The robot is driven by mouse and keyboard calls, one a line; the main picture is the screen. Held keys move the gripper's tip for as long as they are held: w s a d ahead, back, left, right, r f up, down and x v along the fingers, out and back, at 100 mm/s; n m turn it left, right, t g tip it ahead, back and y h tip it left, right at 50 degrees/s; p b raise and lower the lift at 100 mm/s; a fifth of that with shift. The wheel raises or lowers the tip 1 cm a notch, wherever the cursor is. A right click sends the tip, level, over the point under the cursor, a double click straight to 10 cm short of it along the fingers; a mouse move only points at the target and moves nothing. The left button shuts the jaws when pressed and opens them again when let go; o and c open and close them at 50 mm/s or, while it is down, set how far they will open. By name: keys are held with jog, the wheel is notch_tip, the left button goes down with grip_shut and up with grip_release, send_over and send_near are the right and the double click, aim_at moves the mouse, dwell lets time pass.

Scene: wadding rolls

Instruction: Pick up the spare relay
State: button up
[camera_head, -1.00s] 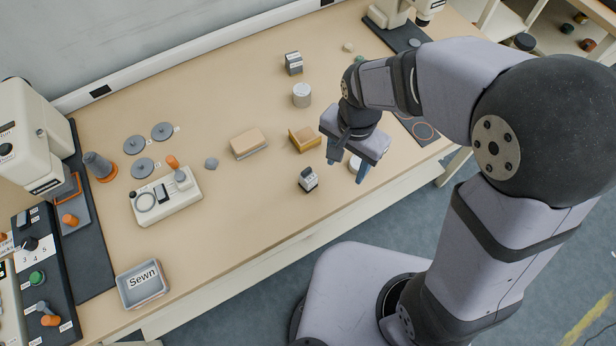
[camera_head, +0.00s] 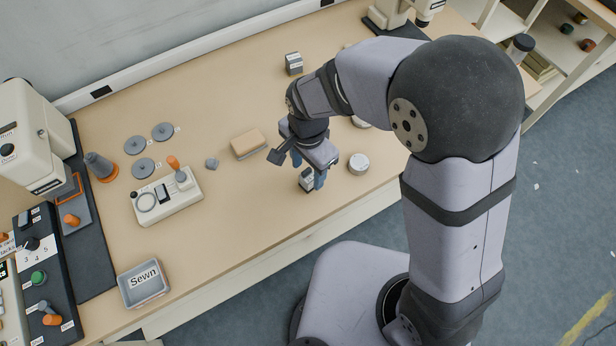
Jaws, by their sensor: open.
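A small dark-and-white block, apparently the relay (camera_head: 306,184), stands near the front edge of the table, partly hidden by my gripper. My gripper (camera_head: 308,171) is open and points down over this block, with one finger to its left and behind and the other at its right. I cannot tell whether the fingers touch it. Another small grey block with a white label (camera_head: 293,64) stands at the back of the table; its label is too small to read.
A round pale tin (camera_head: 358,163) stands close to the right of my gripper. A tan block on a grey base (camera_head: 249,144) lies to the left. A control box (camera_head: 166,198), grey discs (camera_head: 134,145) and a tray marked "Sewn" (camera_head: 143,284) are further left. The table front between is clear.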

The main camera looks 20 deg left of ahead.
aim_at(307, 176)
jog(key=shift+f+p, duration=0.7)
jog(key=shift+f, duration=1.9)
jog(key=c, duration=1.2)
